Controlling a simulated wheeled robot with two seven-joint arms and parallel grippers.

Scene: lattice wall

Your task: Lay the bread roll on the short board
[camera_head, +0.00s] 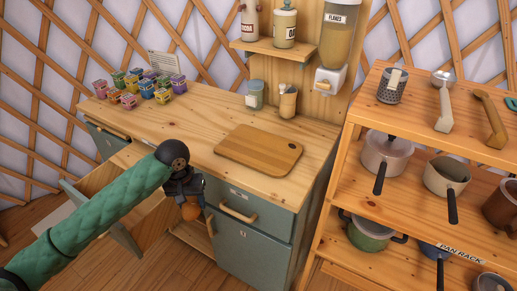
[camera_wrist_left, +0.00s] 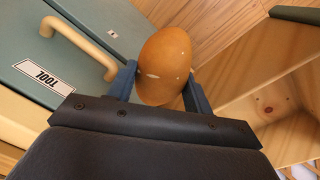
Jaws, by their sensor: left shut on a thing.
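The bread roll (camera_wrist_left: 164,66) is orange-brown and oval, with a few pale flecks. In the left wrist view it sits between the two fingers of my left gripper (camera_wrist_left: 160,88), which is shut on it. In the head view my left gripper (camera_head: 188,195) hangs in front of the cabinet, below the counter's front edge, and the bread roll (camera_head: 191,211) shows under it. The short board (camera_head: 259,150), a flat wooden cutting board with a hole near one corner, lies on the counter to the right of and above the gripper. My right gripper is not in view.
The wooden counter (camera_head: 205,133) is bare left of the board. Several small colored boxes (camera_head: 145,87) stand at its back left. A jar (camera_head: 254,96) and a utensil cup (camera_head: 288,103) stand behind the board. An open drawer (camera_head: 110,210) juts out at left. A pan rack (camera_head: 440,235) stands right.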

